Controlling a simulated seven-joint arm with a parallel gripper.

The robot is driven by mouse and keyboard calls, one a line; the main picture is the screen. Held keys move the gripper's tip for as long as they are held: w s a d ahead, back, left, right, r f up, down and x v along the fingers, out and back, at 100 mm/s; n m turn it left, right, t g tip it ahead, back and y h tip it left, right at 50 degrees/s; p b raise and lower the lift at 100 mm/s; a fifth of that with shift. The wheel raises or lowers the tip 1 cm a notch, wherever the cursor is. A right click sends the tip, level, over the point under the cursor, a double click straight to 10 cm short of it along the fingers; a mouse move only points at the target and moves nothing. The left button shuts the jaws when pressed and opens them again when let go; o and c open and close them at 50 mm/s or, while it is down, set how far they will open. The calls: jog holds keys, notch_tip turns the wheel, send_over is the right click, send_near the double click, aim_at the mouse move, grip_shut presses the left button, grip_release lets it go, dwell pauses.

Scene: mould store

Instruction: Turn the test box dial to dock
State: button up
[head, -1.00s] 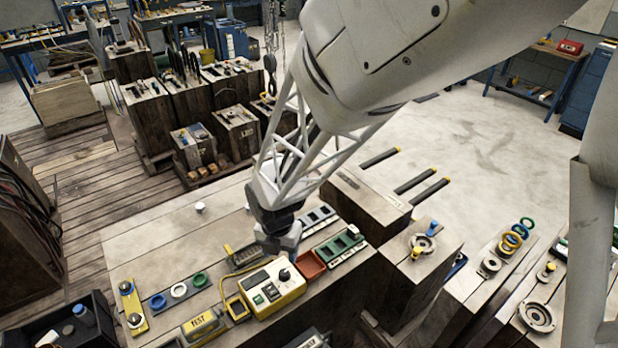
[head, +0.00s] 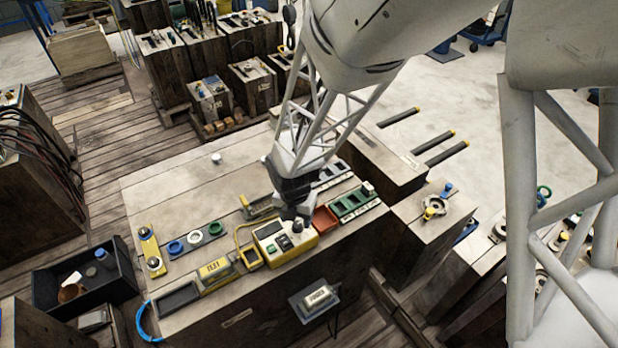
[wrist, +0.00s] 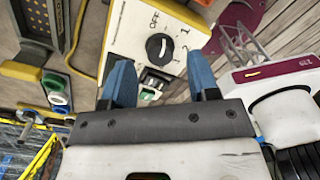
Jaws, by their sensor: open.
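The test box (head: 270,247) is a yellow box with a pale top, standing near the front edge of the wooden bench. Its dark round dial (wrist: 159,47) shows in the wrist view, with OFF, 1 and 2 printed around it and a pale pointer line. I cannot read a dock mark. My gripper (head: 292,218) is over the dial end of the box and hides part of it in the head view. In the wrist view its two blue fingers (wrist: 160,75) are apart and empty, with the dial between and beyond their tips. I see no contact with the dial.
A yellow TEST-labelled holder (head: 215,270) and a small yellow frame (head: 250,257) stand left of the box. A red tray (head: 325,218) and a green rack (head: 352,201) stand close on its right. The bench's back left (head: 170,190) is mostly clear.

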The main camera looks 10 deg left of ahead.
jog(key=shift+f, duration=1.05)
jog(key=shift+c, duration=0.5)
jog(key=c, duration=0.8)
